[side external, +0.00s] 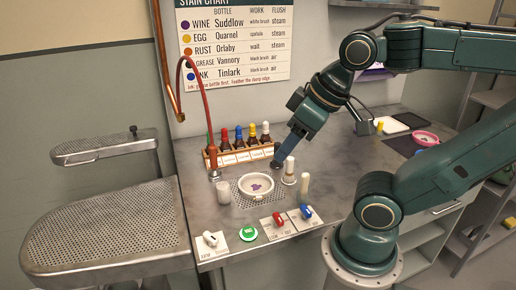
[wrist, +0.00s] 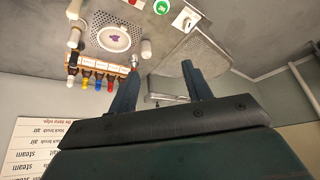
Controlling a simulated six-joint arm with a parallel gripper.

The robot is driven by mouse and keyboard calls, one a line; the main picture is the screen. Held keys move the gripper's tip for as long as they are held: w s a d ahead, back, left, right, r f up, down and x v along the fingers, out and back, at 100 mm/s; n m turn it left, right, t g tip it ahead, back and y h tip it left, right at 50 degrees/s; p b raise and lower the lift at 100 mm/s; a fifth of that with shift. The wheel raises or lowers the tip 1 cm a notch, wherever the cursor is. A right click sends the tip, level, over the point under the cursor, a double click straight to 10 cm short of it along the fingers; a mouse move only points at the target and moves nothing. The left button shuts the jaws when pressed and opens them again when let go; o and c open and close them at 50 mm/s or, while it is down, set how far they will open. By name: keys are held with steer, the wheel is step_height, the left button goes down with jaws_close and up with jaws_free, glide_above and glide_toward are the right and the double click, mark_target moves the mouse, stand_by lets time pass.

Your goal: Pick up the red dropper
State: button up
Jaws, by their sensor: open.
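The red dropper (side external: 224,135) stands in a small wooden rack (side external: 240,157) at the back of the bench, between a green and a blue dropper. Its dark bottle sits behind the rack's label strip. In the wrist view the red dropper (wrist: 110,84) is left of my left fingertip, near the other coloured caps. My gripper (side external: 277,163) is just right of the rack in the side view, pointing down. In the wrist view my gripper (wrist: 157,78) has its two fingers wide apart with nothing between them.
Blue, yellow and white droppers (side external: 252,132) share the rack. A white dish (side external: 256,186) with a purple stain sits in front. Pale upright cylinders (side external: 289,170) stand close to my gripper. A red-brown hose (side external: 184,80) arches left of the rack. A perforated board (side external: 105,235) is at the left.

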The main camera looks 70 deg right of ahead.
steer(key=shift+w+r, duration=0.1)
steer(key=w+d+r+m+g, duration=0.1)
steer(key=w+d+r+m, duration=0.15)
steer(key=w, duration=0.25)
steer(key=w+d+r+m, duration=0.1)
steer(key=w+r+m, duration=0.2)
steer(key=w, duration=0.2)
steer(key=m+g, duration=0.5)
steer(key=m, duration=1.2)
glide_above(224, 129)
step_height(224, 129, down, 10)
steer(key=shift+f, duration=4.45)
steer(key=shift+f, duration=0.1)
steer(key=shift+d+f, duration=0.1)
steer(key=shift+f, duration=2.4)
